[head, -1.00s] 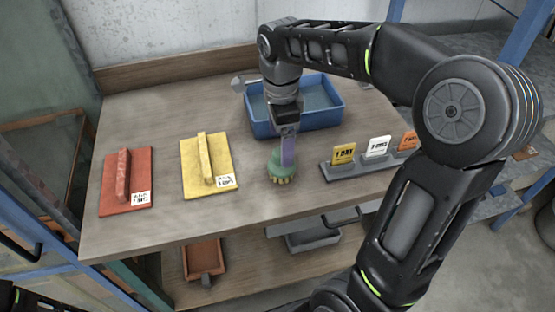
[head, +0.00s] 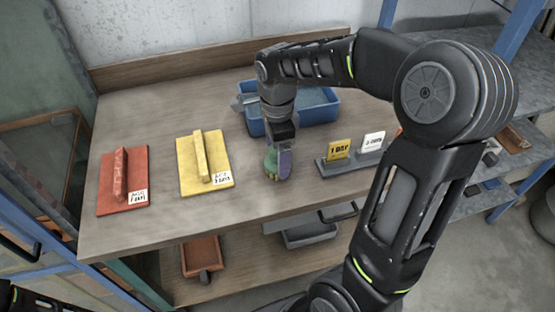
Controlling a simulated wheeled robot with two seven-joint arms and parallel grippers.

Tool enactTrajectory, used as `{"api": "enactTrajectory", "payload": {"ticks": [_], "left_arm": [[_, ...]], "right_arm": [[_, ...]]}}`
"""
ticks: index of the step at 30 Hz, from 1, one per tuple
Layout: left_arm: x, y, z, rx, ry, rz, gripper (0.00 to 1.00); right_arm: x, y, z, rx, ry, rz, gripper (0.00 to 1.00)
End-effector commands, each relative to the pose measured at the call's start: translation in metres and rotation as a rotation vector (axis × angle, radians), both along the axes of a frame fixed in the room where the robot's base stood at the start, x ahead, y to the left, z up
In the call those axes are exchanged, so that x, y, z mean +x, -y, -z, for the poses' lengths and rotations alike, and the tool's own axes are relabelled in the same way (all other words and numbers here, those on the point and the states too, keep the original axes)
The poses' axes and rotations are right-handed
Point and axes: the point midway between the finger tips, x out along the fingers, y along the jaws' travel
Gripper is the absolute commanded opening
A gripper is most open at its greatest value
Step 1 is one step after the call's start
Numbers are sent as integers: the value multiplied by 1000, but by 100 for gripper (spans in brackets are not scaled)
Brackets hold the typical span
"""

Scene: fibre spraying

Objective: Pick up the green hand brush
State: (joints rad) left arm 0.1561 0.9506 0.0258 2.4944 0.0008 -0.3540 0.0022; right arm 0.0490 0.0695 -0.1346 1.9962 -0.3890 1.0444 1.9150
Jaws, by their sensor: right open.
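The green hand brush (head: 270,161) stands on the wooden table, right of the yellow float, with its tan bristles low at the table top. My right gripper (head: 281,163) is open and reaches down over the brush from above. One purple-grey finger covers the right part of the brush. The other finger and the brush's handle are mostly hidden, so I cannot tell whether the fingers touch it. Only a dark bit of my left arm shows in the bottom left corner, and its gripper is out of view.
A yellow float (head: 190,178) and a red float (head: 136,199) lie to the left on the table (head: 165,120). A blue tub (head: 325,112) stands behind my gripper. A grey holder (head: 330,166) with day cards is close on the right. A lower shelf holds trays.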

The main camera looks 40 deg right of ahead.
Motion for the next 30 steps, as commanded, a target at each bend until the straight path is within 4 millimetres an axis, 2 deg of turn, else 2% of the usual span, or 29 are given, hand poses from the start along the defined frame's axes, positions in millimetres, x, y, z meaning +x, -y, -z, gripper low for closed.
{"api": "enactTrajectory", "payload": {"ticks": [3,7,24,30], "left_arm": [[0,0,-4,1,-1,-1,36],[-1,0,-4,2,-2,-1,36],[-1,0,-4,1,-1,-1,36],[-1,0,-4,1,-1,-1,36]], "right_arm": [[-1,1,17,0,-4,1,84],[-1,1,26,-1,-1,1,84],[-1,1,26,0,0,1,84],[-1,1,26,0,0,0,68]]}}
